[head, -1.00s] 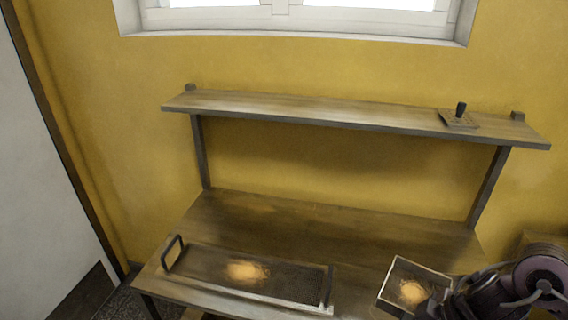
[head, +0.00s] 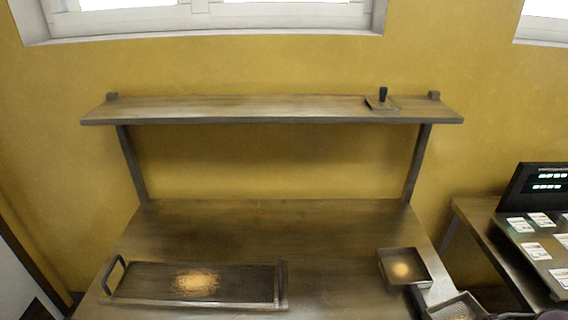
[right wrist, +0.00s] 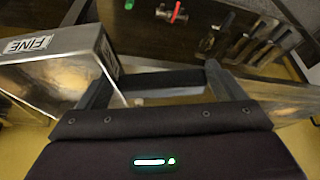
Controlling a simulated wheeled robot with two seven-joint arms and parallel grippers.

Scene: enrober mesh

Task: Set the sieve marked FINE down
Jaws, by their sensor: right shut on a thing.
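The sieve marked FINE shows in the right wrist view as a metal frame (right wrist: 60,72) at the left, with its white FINE label facing up the picture. My right gripper (right wrist: 155,84) is shut on a dark bar beside it, which looks like the sieve's handle. In the head view the sieve (head: 457,309) is at the bottom edge, partly cut off, at the right front of the wooden table (head: 270,225). I cannot tell whether it touches the table. My left gripper is in neither view.
A long mesh tray (head: 240,290) with a powder heap lies at the table's front left. A square pan (head: 426,262) with powder stands near the right edge. A shelf (head: 240,108) above carries a small handled plate (head: 381,103). A side table (head: 480,225) with cards is at right.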

